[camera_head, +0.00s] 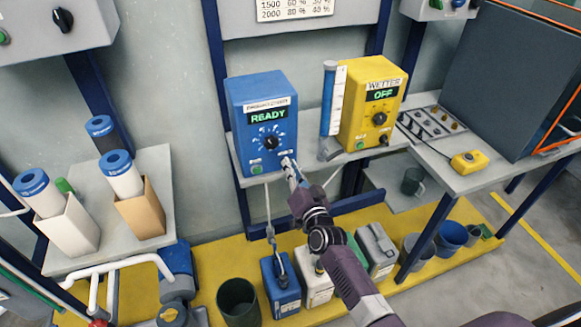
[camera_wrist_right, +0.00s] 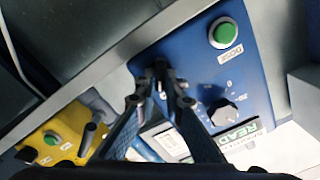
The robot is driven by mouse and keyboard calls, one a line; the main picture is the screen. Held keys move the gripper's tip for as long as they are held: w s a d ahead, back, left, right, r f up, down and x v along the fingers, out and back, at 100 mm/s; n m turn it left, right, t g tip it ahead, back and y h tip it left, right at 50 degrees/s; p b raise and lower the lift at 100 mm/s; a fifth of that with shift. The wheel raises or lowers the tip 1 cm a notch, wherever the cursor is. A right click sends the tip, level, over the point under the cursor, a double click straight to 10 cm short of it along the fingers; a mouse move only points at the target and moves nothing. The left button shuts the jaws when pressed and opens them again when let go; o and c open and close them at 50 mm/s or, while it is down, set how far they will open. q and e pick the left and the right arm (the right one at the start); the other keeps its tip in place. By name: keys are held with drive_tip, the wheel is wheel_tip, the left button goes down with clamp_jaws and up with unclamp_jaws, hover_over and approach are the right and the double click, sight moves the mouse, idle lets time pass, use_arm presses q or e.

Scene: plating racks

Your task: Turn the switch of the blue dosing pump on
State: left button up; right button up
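The blue dosing pump (camera_head: 262,112) stands on a wall shelf, its display reading READY. Its front has a dial (camera_head: 271,142) and a green button (camera_head: 256,169). In the right wrist view the pump face shows the green button (camera_wrist_right: 224,34) and the dial (camera_wrist_right: 222,112). My right gripper (camera_head: 288,163) is at the lower right corner of the pump front. My left gripper is not in view.
Blue and white canisters (camera_head: 281,285) stand on the yellow platform below. A side table (camera_head: 468,187) is at right. White-and-blue bottles stand at left.

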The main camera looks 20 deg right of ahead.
drive_tip(key=o, duration=0.4)
drive_tip(key=s, duration=1.2)
drive_tip(key=shift+d, duration=0.2)
